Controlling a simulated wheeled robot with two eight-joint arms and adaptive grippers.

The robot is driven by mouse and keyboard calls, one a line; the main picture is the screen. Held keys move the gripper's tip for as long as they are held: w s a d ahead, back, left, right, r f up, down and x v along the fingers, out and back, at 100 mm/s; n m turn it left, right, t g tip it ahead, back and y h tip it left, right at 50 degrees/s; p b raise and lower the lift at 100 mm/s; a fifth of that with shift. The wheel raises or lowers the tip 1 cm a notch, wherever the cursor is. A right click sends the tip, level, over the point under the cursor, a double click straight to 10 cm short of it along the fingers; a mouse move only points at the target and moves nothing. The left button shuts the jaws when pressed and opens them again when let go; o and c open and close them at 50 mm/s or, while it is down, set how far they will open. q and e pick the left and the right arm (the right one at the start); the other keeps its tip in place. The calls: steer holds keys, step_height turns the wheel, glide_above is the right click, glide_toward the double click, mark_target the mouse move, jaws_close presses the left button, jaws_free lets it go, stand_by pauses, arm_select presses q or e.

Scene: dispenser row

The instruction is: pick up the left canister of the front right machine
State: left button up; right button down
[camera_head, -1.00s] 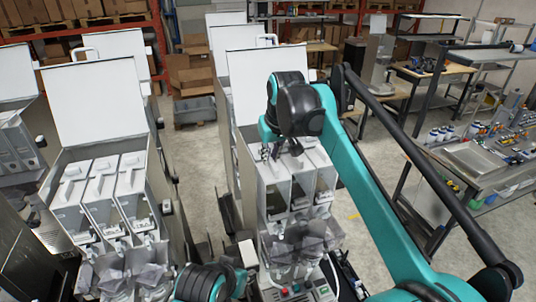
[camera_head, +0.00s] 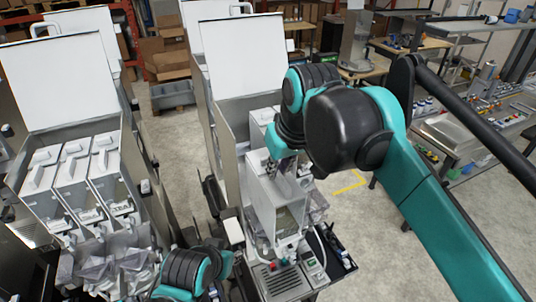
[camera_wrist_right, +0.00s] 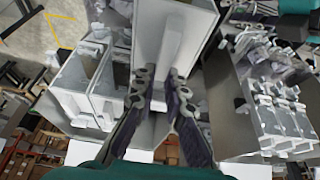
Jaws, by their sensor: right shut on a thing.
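The front right machine (camera_head: 229,140) stands in the middle with its lid (camera_head: 245,57) raised. My right gripper (camera_head: 284,166) is shut on the handle of a white canister with a clear front window (camera_head: 275,205). The canister is held up and forward of the machine's other canisters, roughly upright. In the right wrist view both fingers (camera_wrist_right: 159,82) close around the handle of this canister (camera_wrist_right: 197,22). Two other canisters (camera_wrist_right: 73,88) sit beside the gap in the machine. In the head view my right arm hides part of them. My left gripper is out of view; only its arm shows at the bottom.
The front left machine (camera_head: 75,140) stands to the left with its lid up and three canisters (camera_head: 75,186) inside. More machines stand behind. The workbench (camera_head: 455,140) is at the right. Open floor (camera_head: 345,215) lies right of the front right machine.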

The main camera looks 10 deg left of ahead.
steer(key=s+d+p, duration=0.1)
steer(key=s+d, duration=0.6)
steer(key=s, duration=0.3)
